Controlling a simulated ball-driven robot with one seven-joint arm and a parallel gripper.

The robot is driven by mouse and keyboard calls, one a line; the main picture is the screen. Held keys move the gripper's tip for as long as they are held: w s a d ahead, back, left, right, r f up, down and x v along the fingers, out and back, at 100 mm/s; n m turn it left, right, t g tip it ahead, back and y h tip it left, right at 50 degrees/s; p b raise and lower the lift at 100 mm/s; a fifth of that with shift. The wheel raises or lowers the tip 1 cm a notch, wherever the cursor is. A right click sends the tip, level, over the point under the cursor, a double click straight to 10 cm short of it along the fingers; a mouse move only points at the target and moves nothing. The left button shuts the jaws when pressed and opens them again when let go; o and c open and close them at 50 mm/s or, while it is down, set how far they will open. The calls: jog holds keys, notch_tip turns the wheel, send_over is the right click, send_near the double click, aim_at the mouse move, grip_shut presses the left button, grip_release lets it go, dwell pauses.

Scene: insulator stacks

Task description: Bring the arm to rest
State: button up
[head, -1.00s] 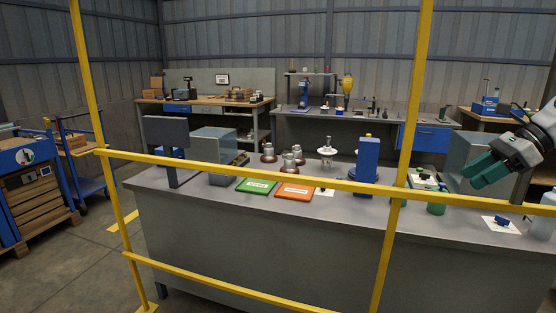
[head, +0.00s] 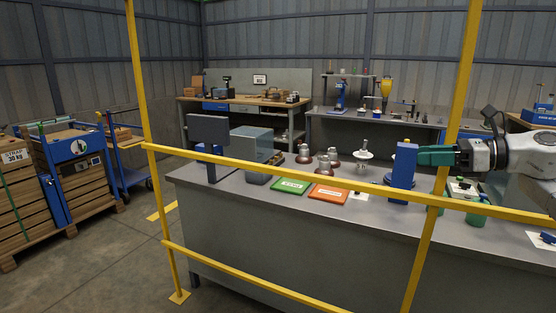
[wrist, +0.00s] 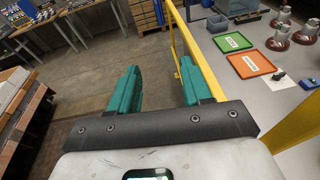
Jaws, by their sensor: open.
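Below and beyond the fingers there is floor, and a yellow rail passes close to the right finger.
A yellow guard rail (head: 300,175) stands before the grey bench (head: 270,225). On the bench are a green tray (head: 290,186), an orange tray (head: 328,194), brown insulators (head: 304,155), a monitor (head: 208,129) and the blue device (head: 403,170). Loaded carts (head: 78,165) stand left; floor between is clear.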

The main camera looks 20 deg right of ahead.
jog(key=w+a+r+m+t+h+p, duration=0.2)
jog(key=w+a+r+m+t+h, duration=0.3)
jog(key=w+a+m+t, duration=0.85)
jog(key=s+a+f+m+g+h+p, duration=0.1)
jog(key=s+a+f+m+g+h, duration=0.15)
jog(key=s+f+m+g, duration=0.5)
jog(key=s+a+f+m+g+h+p, duration=0.1)
jog(key=s+f+m+g+h, duration=0.15)
jog(key=f+m, duration=0.9)
jog(key=s+a+f+m+g+h+p, duration=0.15)
jog(key=s+f+m+g+h, duration=0.45)
jog(key=f, duration=0.6)
jog(key=s+a+f+m+g+y, duration=0.2)
jog(key=s+a+f+y, duration=0.15)
jog(key=s+f, duration=0.35)
jog(key=s+a+f+m+g+y, duration=0.25)
jog(key=s+a+f, duration=0.25)
jog(key=s, duration=0.4)
jog(key=s+a+f+g+p, duration=0.1)
jog(key=s+g, duration=0.3)
jog(key=s, duration=1)
jog(key=shift+s+a+f+g+y, duration=0.25)
jog(key=shift+s+f+g+y, duration=0.05)
jog(key=shift+f, duration=0.05)
